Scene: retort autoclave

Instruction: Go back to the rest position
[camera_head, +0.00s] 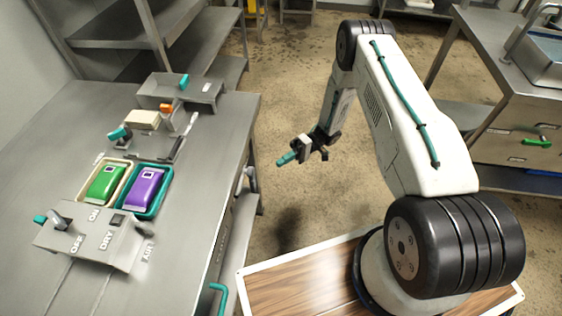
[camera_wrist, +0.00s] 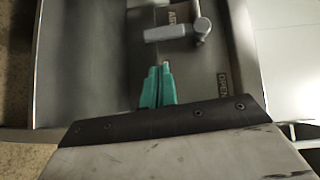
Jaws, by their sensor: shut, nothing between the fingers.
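My gripper (camera_head: 283,160) hangs over the open floor between the left workbench and my base in the head view. Its teal fingertips point left toward the bench and touch nothing. In the wrist view the teal fingers (camera_wrist: 158,84) are together, with nothing between them. Behind them shows a grey metal surface with a lever handle (camera_wrist: 180,31) and lettering, part of it reading "OPEN".
The steel bench (camera_head: 60,165) carries a green pouch (camera_head: 106,184) and a purple pouch (camera_head: 147,188) in trays, beside a switch panel (camera_head: 92,236). A teal handle (camera_head: 218,290) sticks out at its front. A cabinet (camera_head: 510,140) stands at right. Floor between is clear.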

